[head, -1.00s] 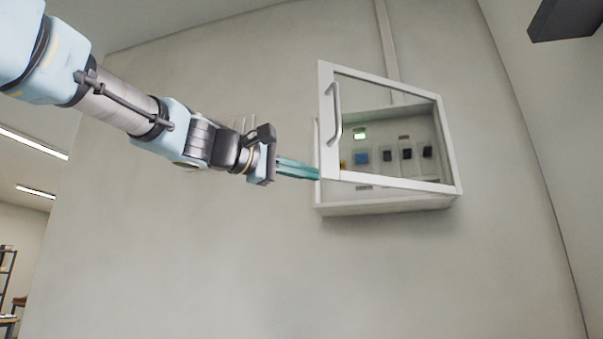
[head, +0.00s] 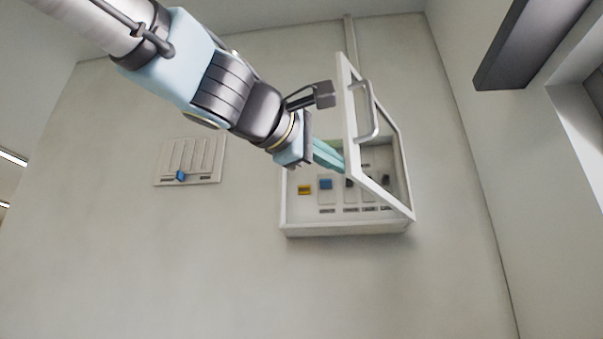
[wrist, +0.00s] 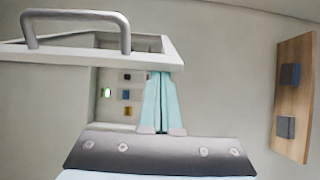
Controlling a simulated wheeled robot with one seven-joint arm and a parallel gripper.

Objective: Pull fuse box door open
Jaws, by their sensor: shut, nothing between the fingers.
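The fuse box (head: 345,230) is a white wall cabinet holding several coloured switches. Its framed door (head: 350,120) is hinged on the right and stands well open, swung out from the box. A grey bar handle (head: 368,110) is on the door's outer face near its free edge. My gripper (head: 343,163) is shut and empty, its teal fingers reaching behind the free edge of the door, on the inner side. In the wrist view the fingertips (wrist: 161,75) overlap the door frame (wrist: 60,50), with the handle (wrist: 75,15) beyond; whether they touch the frame I cannot tell.
A panel with slots and a blue knob (head: 190,160) is on the wall left of the box. A dark box-like fixture (head: 540,40) juts in at upper right. A wooden board with dark blocks (wrist: 294,95) shows in the wrist view.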

